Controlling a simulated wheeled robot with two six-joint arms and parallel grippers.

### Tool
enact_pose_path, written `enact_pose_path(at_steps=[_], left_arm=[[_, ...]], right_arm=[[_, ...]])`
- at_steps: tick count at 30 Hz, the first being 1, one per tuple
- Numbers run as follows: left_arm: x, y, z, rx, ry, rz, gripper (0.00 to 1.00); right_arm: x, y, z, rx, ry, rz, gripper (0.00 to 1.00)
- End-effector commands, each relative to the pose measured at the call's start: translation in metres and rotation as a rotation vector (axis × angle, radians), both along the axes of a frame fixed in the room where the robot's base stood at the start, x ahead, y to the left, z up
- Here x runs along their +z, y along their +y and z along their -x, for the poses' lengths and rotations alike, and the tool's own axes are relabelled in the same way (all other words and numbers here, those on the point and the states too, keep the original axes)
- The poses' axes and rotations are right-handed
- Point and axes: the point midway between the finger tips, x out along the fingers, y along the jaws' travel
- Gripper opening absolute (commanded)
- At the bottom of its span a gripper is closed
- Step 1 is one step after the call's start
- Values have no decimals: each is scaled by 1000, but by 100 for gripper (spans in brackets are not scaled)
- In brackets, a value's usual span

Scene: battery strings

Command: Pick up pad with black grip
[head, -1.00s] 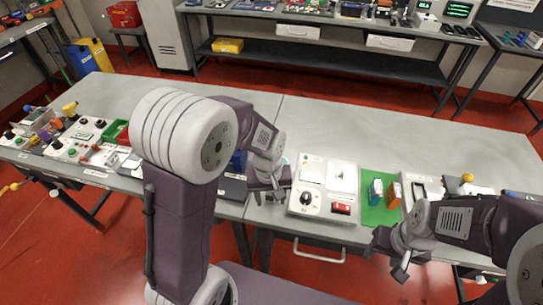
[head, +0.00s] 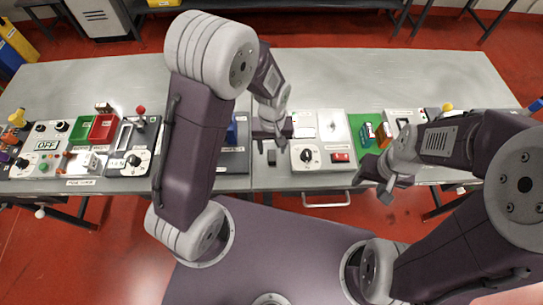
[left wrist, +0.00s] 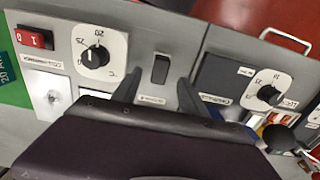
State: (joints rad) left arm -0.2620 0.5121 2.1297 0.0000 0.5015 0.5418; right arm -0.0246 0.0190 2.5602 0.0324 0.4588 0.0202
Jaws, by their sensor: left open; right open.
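A small black grip (head: 272,157) stands at the table's front edge, left of a white control panel. It also shows in the left wrist view as a black block (left wrist: 160,68) on the grey surface. Any pad beneath it cannot be made out. My left gripper (head: 272,146) is open; in the left wrist view its two fingers (left wrist: 160,92) point towards the grip, one on either side, with nothing between them that they hold. My right gripper (head: 377,182) is open and empty over the front edge, right of the panel.
The white panel (head: 305,178) with a black dial and red switch stands close right of the grip. A dark dial unit (left wrist: 246,78) lies on its other side. A green mat (head: 360,122) holds small boxes. The back of the table is clear.

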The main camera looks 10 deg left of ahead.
Motion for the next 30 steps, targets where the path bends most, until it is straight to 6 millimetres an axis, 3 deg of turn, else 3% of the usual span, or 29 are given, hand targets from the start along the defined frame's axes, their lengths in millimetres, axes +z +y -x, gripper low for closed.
enact_pose_path(at_steps=[6,14,21,22,27,30], left_arm=[[-11,0,0,0,1,-1,51],[-54,2,-1,0,1,-1,51],[-59,1,-2,0,-2,0,51],[-58,1,-2,0,-2,0,48],[-58,1,-2,0,-2,0,1],[-58,1,-2,0,-2,0,0]], right_arm=[[2,0,0,0,0,0,51],[7,0,0,0,0,0,51],[7,0,0,0,0,0,51],[7,0,0,0,0,0,51],[7,0,0,0,0,0,51],[7,0,0,0,0,0,51]])
